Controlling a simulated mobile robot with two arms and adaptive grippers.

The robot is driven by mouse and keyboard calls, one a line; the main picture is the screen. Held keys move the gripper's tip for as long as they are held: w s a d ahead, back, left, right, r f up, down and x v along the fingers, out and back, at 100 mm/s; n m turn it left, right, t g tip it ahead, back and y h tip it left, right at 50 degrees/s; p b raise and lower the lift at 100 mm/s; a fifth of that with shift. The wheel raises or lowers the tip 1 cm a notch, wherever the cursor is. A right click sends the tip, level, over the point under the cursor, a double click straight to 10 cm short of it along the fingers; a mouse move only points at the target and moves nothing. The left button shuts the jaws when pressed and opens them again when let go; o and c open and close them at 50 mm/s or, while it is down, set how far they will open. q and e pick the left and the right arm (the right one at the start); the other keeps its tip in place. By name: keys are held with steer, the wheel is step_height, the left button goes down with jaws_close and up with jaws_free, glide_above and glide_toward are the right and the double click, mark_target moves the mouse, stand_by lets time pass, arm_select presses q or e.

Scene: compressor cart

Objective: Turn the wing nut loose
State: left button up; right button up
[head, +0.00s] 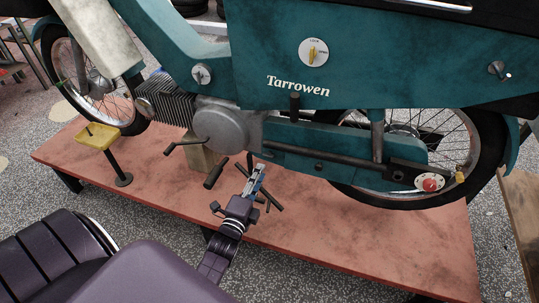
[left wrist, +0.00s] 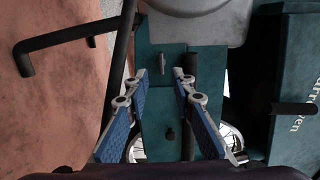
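My left gripper (head: 257,178) is low in front of the teal motorcycle (head: 400,65), just below its engine. The left wrist view shows its two blue-padded fingers (left wrist: 160,76) spread apart with nothing between them. Ahead of the fingertips, on a teal lower panel, is a small upright grey piece (left wrist: 170,50); it may be the wing nut, but I cannot tell its shape. In the head view a small dark fitting with a light tip (head: 498,69) projects from the rear side panel; it also may be a wing nut. My right gripper is not in view.
The motorcycle stands on a reddish platform (head: 370,255). A yellow-topped stand (head: 97,136) is at the left. A dark crank lever (head: 185,145) and a footpeg (head: 295,106) project from the motorcycle. Dark bars lie around my gripper. The platform's front right is clear.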

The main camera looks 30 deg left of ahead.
mark_target(269, 155)
arm_select(q)
steer(key=b+x, duration=0.1)
steer(key=x, duration=0.5)
steer(key=shift+w, duration=0.35)
steer(key=shift+r, duration=0.1)
steer(key=shift+c, duration=0.4)
jaws_close()
